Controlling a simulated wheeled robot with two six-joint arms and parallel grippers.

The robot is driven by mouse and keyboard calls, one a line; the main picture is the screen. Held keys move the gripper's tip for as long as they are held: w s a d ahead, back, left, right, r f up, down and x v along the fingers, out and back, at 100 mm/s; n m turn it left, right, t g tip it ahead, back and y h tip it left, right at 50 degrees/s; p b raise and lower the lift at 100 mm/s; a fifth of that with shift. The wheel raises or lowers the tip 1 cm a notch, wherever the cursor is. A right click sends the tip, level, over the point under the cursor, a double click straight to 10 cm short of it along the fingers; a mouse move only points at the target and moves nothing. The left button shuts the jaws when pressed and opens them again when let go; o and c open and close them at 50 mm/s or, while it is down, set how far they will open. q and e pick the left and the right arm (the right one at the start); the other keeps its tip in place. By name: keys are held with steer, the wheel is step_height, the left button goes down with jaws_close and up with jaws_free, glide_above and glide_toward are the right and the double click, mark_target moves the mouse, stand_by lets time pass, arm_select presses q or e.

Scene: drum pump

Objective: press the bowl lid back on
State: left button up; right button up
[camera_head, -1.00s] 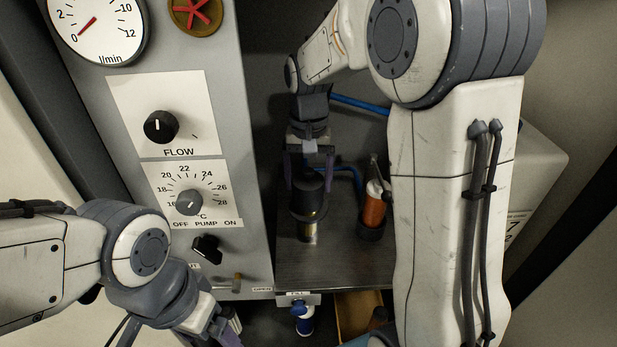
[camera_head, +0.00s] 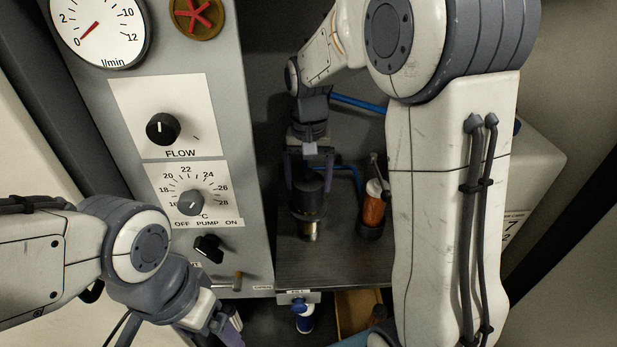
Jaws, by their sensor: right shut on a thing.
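The bowl (camera_head: 311,229) stands upright on the dark metal shelf, a small pale golden vessel. A dark cylindrical lid (camera_head: 309,190) sits at its top; from this angle I cannot tell whether it is fully seated. My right gripper (camera_head: 308,178) comes down from above, its fingers on both sides of the dark lid, and is shut on it. My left gripper (camera_head: 228,328) is low at the bottom left, partly cut off by the frame edge, and its fingertips are hidden.
An orange-filled cartridge (camera_head: 373,205) in a dark holder stands right of the bowl. Blue tubing (camera_head: 357,103) runs behind. The control panel (camera_head: 255,230) with gauge and knobs rises at left. A blue-and-white bottle (camera_head: 303,316) is below the shelf (camera_head: 340,265).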

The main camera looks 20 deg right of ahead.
steer(key=shift+f+p, duration=0.35)
steer(key=shift+f, duration=0.15)
stand_by(1.2)
steer(key=shift+p, duration=0.3)
stand_by(0.5)
steer(key=shift+f, duration=0.1)
steer(key=o, duration=1.1)
steer(key=shift+r+p, duration=3.65)
steer(key=shift+p, duration=0.2)
